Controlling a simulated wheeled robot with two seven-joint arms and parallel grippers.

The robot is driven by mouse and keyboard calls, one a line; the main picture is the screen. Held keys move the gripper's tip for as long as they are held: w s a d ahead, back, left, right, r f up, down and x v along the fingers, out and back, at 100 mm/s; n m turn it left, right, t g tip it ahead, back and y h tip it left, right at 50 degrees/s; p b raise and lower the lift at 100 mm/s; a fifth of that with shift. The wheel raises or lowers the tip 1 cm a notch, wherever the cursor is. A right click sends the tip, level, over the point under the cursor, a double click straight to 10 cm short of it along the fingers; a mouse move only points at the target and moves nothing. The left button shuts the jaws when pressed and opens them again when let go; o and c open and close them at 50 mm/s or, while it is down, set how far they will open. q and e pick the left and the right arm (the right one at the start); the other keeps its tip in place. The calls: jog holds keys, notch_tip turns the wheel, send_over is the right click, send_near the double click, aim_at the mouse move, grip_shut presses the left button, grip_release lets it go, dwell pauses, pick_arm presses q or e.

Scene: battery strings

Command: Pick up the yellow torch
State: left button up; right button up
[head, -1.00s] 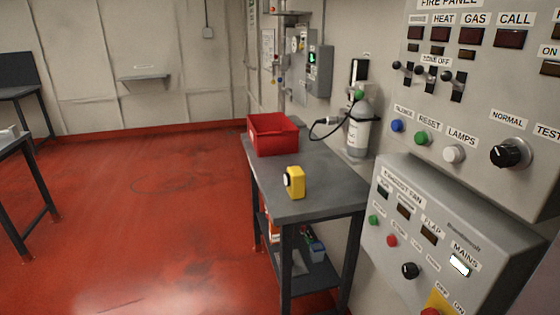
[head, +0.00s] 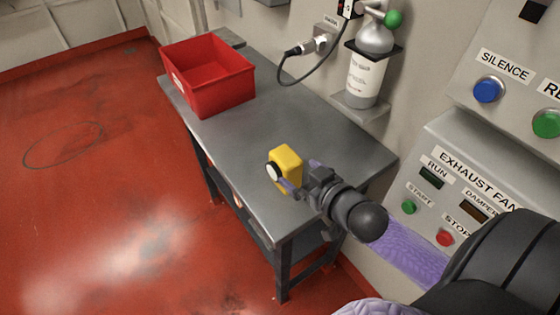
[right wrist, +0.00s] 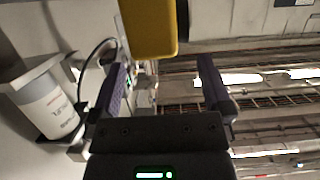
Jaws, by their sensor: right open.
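The yellow torch (head: 287,165) stands upright on the grey metal table (head: 262,205), near its front edge, with its round pale lens facing left. My right gripper (head: 300,182) is at the torch, its fingers beside the torch's lower part in the head view. In the right wrist view the torch (right wrist: 150,25) is at the top, beyond the open fingers and level with the gap between them. The right gripper (right wrist: 160,85) is open and holds nothing. Whether a finger touches the torch I cannot tell. My left gripper is not in view.
A red bin (head: 215,85) stands at the table's far end. The exhaust fan panel (head: 450,190) is at the right, close to my right arm. The table between bin and torch is clear.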

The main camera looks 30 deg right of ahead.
aim_at(286, 159)
jog(key=shift+d+b+x, duration=0.25)
jog(key=shift+b+x, duration=0.1)
jog(key=shift+x, duration=0.8)
jog(key=b+x, duration=0.1)
jog(key=x, duration=0.2)
jog(key=shift+w, duration=0.3)
jog(key=shift+w+f, duration=0.1)
jog(key=shift+w, duration=0.25)
jog(key=shift+c, duration=0.5)
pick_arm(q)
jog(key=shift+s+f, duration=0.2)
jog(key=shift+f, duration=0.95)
pick_arm(e)
jog(key=shift+w, duration=0.1)
grip_shut()
